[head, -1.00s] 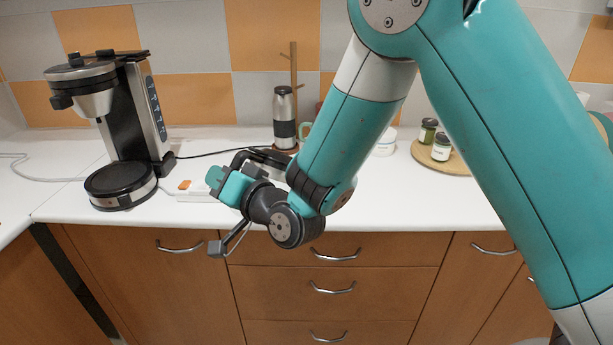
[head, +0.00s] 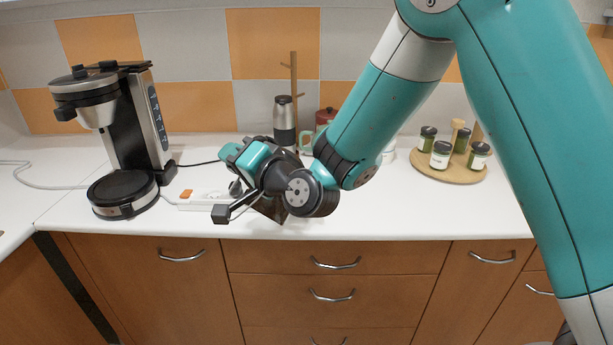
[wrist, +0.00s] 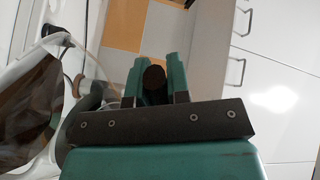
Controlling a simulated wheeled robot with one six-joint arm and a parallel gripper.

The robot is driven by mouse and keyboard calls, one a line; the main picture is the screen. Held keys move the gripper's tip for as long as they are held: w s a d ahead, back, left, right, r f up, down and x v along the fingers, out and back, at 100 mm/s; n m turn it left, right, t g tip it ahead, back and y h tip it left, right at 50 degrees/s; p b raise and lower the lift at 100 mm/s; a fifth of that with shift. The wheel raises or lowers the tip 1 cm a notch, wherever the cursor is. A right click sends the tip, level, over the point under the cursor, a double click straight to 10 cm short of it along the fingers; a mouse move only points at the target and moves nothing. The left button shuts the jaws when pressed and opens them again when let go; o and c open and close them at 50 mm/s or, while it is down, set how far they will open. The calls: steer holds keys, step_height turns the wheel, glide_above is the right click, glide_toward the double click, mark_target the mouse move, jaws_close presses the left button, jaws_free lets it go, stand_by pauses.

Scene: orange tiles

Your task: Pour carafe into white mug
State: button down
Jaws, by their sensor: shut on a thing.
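My gripper (wrist: 155,85) is shut on a dark, round-ended handle between its teal fingers in the wrist view. I take this to be the carafe's handle. A dark brown glassy body, likely the carafe (wrist: 22,98), shows at the left of that view. In the head view a small dark part of the carafe (head: 270,208) shows below my gripper (head: 245,160), over the counter's front. The rest is hidden by my wrist. A white vessel (head: 388,153), possibly the white mug, is mostly hidden behind my arm; I cannot tell for sure.
A coffee maker (head: 118,125) with an empty hot plate stands at left. A white power strip (head: 208,200) lies near my gripper. A steel flask (head: 284,120) and wooden mug stand (head: 294,85) are behind. A round board (head: 448,170) with several jars stands at right.

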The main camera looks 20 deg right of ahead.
steer(key=shift+w+d+r+m+p, duration=0.3)
steer(key=shift+d+r+m+p, duration=0.2)
steer(key=shift+r, duration=0.25)
steer(key=shift+w+d+r+m+p, duration=0.35)
steer(key=shift+r+m+p, duration=0.15)
steer(key=shift+r, duration=0.25)
steer(key=shift+w+d+r+m, duration=0.1)
steer(key=shift+d+r+m, duration=0.1)
steer(key=shift+d+m, duration=0.1)
steer(key=shift+a, duration=0.1)
stand_by(0.8)
steer(key=shift+w+d+r, duration=0.1)
steer(key=shift+d+r, duration=0.05)
steer(key=shift+d, duration=0.05)
stand_by(1.4)
steer(key=shift+w+d+r+m, duration=0.1)
steer(key=shift+r+m, duration=0.05)
steer(key=shift+m, duration=0.15)
stand_by(1.0)
